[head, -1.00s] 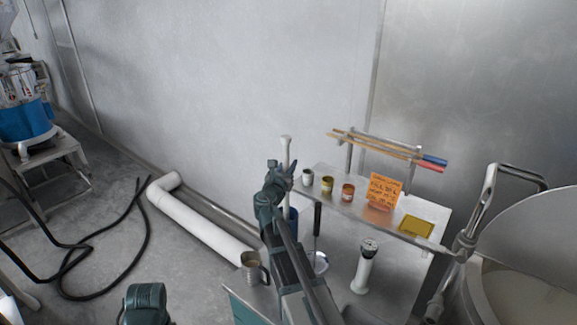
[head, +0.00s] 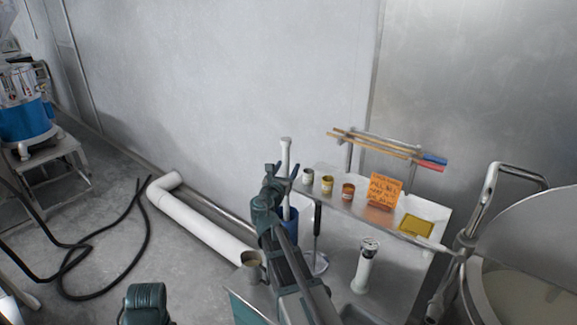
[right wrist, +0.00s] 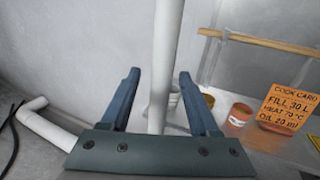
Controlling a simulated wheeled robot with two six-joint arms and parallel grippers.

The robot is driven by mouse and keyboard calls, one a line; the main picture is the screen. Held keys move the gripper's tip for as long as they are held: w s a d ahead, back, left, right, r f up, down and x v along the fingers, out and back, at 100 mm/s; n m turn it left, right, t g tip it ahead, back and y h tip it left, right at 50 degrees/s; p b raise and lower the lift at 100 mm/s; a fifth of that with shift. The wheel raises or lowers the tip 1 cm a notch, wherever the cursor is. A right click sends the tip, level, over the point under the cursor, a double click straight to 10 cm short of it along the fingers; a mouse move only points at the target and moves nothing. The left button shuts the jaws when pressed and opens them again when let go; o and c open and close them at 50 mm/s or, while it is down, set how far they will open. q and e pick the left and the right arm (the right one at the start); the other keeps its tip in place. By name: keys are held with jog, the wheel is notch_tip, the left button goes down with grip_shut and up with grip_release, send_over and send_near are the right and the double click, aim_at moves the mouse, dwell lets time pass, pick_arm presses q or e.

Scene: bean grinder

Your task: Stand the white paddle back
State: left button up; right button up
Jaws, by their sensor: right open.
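The white paddle (head: 286,150) stands upright in the blue container (head: 291,221) at the near left end of the steel table. Its lower end is hidden inside. My right gripper (head: 281,172) is at the upper part of the paddle's shaft. In the right wrist view, the white shaft (right wrist: 166,60) rises between the two blue fingers of the open gripper (right wrist: 159,78), with a visible gap to each finger. I cannot tell how deep the shaft sits between the fingers. My left gripper is out of view.
Small cups (head: 327,184) and an orange card (head: 384,190) stand on the shelf beside the paddle. A rack (head: 375,145) holds long-handled tools behind. A metal jug (head: 252,267) is near my arm. A large pan (head: 520,290) is at the right.

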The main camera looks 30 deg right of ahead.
jog(key=v, duration=1.1)
jog(key=shift+s+a, duration=0.2)
jog(key=shift+a, duration=0.05)
dwell(0.3)
jog(key=s+a+f+m+g+y, duration=0.55)
jog(key=a+f+m, duration=0.45)
jog(key=f+m, duration=0.35)
jog(key=s+a+f+m+g+y, duration=0.3)
jog(key=s+a+f+m, duration=0.1)
jog(key=s+a, duration=0.3)
jog(key=s+a+f+m+g+y, duration=0.3)
jog(key=s+a, duration=0.5)
jog(key=a, duration=0.3)
jog(key=shift+a+f+m+g, duration=0.3)
jog(key=shift+f+m+g, duration=0.35)
jog(key=shift+m, duration=0.6)
jog(key=shift+w, duration=0.1)
